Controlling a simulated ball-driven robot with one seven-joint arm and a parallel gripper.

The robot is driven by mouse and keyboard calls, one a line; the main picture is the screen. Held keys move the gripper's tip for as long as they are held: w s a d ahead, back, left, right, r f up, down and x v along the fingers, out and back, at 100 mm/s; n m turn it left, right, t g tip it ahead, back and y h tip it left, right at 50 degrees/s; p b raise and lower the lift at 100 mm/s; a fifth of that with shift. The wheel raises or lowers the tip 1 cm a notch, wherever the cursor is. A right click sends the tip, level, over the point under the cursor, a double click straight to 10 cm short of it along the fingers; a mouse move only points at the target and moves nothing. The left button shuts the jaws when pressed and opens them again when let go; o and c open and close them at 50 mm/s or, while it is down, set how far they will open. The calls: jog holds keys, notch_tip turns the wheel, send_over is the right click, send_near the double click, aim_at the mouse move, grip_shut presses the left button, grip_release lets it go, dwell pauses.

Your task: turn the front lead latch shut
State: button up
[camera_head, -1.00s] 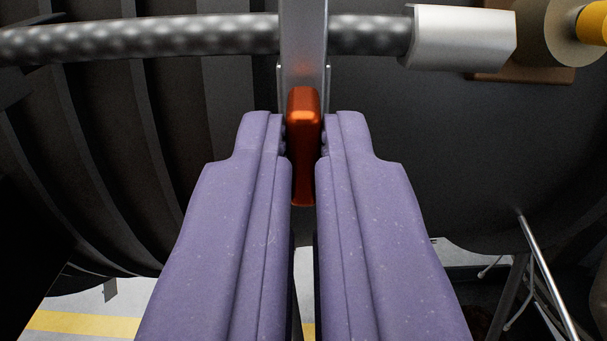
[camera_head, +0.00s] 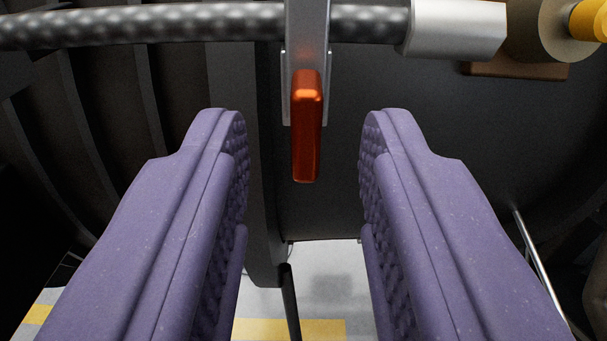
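The latch (camera_head: 306,130) shows as an orange-red handle hanging straight down in the upper middle of the view. It sits at the lower end of a grey metal strap (camera_head: 306,35) that passes in front of a braided lead (camera_head: 150,25). My gripper (camera_head: 304,125) is open, with its two purple padded fingers wide apart. One finger is to the left of the handle and one to the right, with clear gaps on both sides. Nothing is between the fingers except the handle beyond or level with their tips; the exact depth is hard to tell.
The lead runs across the top into a silver connector (camera_head: 455,27), then a tan collar and a yellow end (camera_head: 590,20) at right. Behind is a dark curved casing with ribs (camera_head: 110,100) at left. A thin metal rod (camera_head: 535,255) stands lower right. Pale floor with yellow marking shows below.

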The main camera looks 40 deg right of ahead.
jog(key=b+v, duration=0.1)
jog(key=v, duration=0.6)
jog(key=w+a+f+n+t+y+b, duration=0.25)
jog(key=a+f+n+y+b, duration=0.45)
jog(key=b, duration=1.5)
jog(key=s+a+f+g+y+b, duration=0.1)
jog(key=s+f+b, duration=0.3)
jog(key=b, duration=0.5)
jog(key=s+a+f+g+y+b, duration=0.1)
jog(key=s+a+f+b, duration=0.3)
jog(key=b, duration=0.6)
jog(key=shift+s+f+y, duration=0.45)
jog(key=shift+s+y, duration=0.05)
jog(key=shift+s, duration=0.75)
